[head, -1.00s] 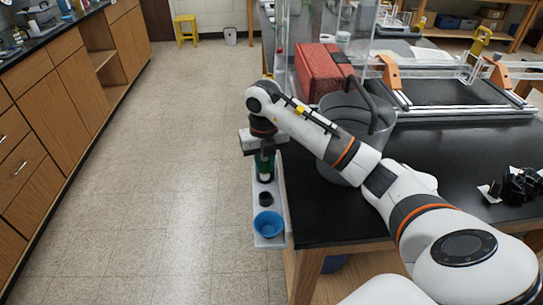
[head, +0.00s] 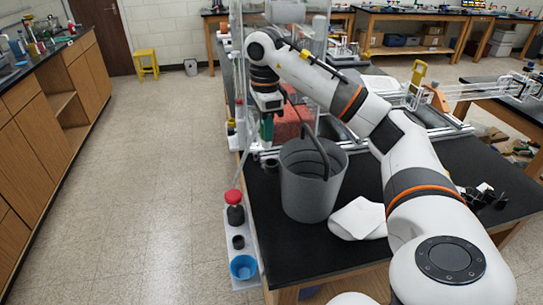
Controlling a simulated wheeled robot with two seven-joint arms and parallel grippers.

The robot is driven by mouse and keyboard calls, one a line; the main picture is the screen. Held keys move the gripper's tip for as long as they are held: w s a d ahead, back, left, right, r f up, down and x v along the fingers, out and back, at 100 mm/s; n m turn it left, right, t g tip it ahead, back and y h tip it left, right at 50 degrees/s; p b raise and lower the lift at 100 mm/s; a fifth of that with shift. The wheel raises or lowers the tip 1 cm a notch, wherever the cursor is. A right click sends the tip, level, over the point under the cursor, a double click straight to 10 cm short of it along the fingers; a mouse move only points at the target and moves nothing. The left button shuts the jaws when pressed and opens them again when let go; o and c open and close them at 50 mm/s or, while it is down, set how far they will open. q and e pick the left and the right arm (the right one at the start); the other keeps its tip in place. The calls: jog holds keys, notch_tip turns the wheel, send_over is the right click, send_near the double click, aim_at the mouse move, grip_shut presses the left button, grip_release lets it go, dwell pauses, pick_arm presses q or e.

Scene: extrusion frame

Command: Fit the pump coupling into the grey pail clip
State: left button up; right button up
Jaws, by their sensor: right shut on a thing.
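My right gripper (head: 267,113) is at the far left corner of the black bench, pointing down. It is shut on a slim green and dark piece, which I take for the pump coupling (head: 267,129); the fingers hide part of it. The grey pail (head: 313,190) stands upright on the bench, to the right of and nearer than the gripper, with its dark handle raised. A small dark grey round part (head: 270,164) shows beside the pail's left rim, below the held piece and apart from it. I cannot tell if it is the clip. My left gripper is out of view.
A white side rail (head: 228,222) along the bench's left edge holds a red-capped dark bottle (head: 234,207), a small black cup (head: 238,242) and a blue bowl (head: 243,267). A red box (head: 291,125) stands behind the pail.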

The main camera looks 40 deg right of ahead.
jog(key=shift+s+d+r+n, duration=0.15)
jog(key=shift+d+r+n, duration=0.15)
jog(key=shift+r, duration=0.25)
jog(key=shift+s+d+r+n, duration=0.2)
jog(key=shift+r+n, duration=0.2)
jog(key=shift+r, duration=0.15)
notch_tip(320, 180, down, 9)
jog(key=shift+f+p, duration=0.1)
jog(key=shift+p, duration=0.7)
jog(key=shift+d+f, duration=0.1)
jog(key=shift+f, duration=0.25)
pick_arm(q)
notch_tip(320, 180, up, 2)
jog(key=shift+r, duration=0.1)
pick_arm(e)
jog(key=shift+f, duration=0.15)
jog(key=o, duration=1)
